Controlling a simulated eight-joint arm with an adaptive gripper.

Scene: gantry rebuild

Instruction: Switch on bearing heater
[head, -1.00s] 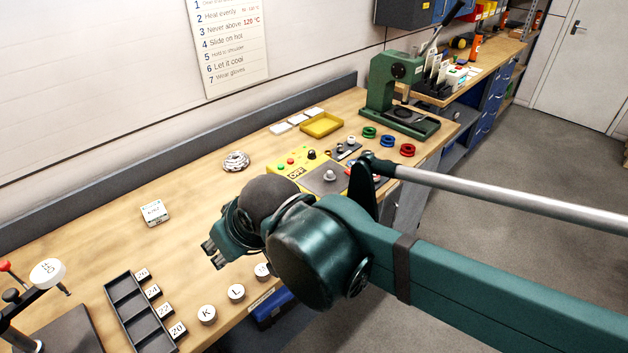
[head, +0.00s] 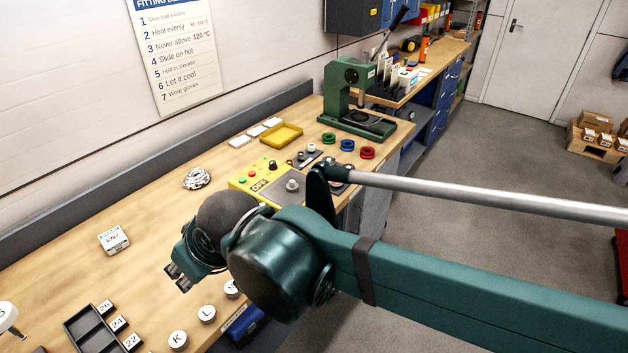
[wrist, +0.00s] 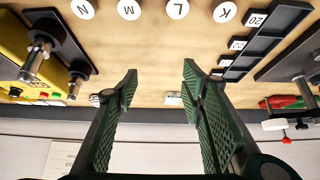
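The bearing heater (head: 236,182) is a yellow box on the bench. It has a green button, a red button, a black knob and a label reading OFF, with a grey plate and a metal post beside them. My arm partly covers its front. In the wrist view the yellow heater (wrist: 12,40) shows at the left edge, cut off, with small red and green buttons. My gripper (head: 178,278) is over the bench to the left of the heater, apart from it. In the wrist view my gripper (wrist: 159,76) is open, with nothing between its fingers.
Round caps K (head: 178,340) and L (head: 207,313) and a black tray (head: 85,332) lie near my gripper. A small white box (head: 114,240) and a coiled item (head: 197,178) lie behind. A green press (head: 345,95) stands beyond the heater. The bench behind my gripper is mostly clear.

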